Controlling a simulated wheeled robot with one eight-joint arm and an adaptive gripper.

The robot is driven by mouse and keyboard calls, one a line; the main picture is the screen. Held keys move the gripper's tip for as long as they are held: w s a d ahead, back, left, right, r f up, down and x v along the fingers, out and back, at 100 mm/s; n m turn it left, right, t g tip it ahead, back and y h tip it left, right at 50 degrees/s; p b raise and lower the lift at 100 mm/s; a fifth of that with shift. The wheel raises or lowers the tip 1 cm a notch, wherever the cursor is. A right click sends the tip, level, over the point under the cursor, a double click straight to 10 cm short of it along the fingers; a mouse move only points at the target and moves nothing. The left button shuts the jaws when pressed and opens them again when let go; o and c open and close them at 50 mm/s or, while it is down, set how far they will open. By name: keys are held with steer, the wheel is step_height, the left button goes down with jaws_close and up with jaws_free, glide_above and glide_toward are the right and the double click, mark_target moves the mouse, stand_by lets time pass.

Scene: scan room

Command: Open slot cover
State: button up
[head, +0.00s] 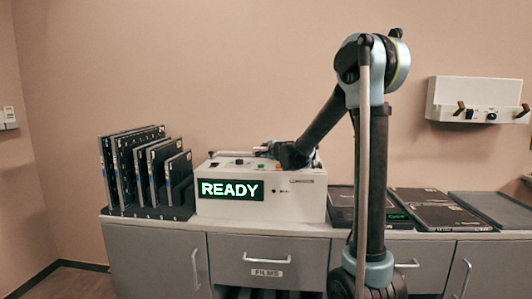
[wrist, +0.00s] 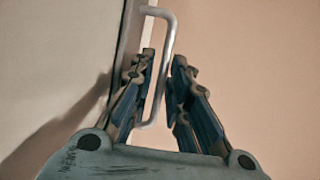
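A white machine (head: 260,203) with a lit "READY" display stands on the cabinet top. My gripper (head: 270,152) is low over its top, where the arm hides part of the surface. In the wrist view a slim metal handle (wrist: 168,50) is fixed to the edge of a pale panel (wrist: 60,60), which looks like the slot cover. My gripper's two fingers (wrist: 163,85) are apart, with the handle's bar between them. A gap shows beside the bar, so the fingers are not closed on it. I cannot tell whether the cover is raised.
A rack of upright black film cassettes (head: 145,165) stands left of the machine. Flat dark cassettes (head: 445,214) lie to its right, beyond my arm. A white wall box (head: 478,97) with pegs hangs at right. The cabinet (head: 265,262) below has drawers and handles.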

steer(key=shift+w+a+f, duration=0.15)
steer(key=shift+w+a, duration=0.1)
steer(key=shift+w, duration=0.4)
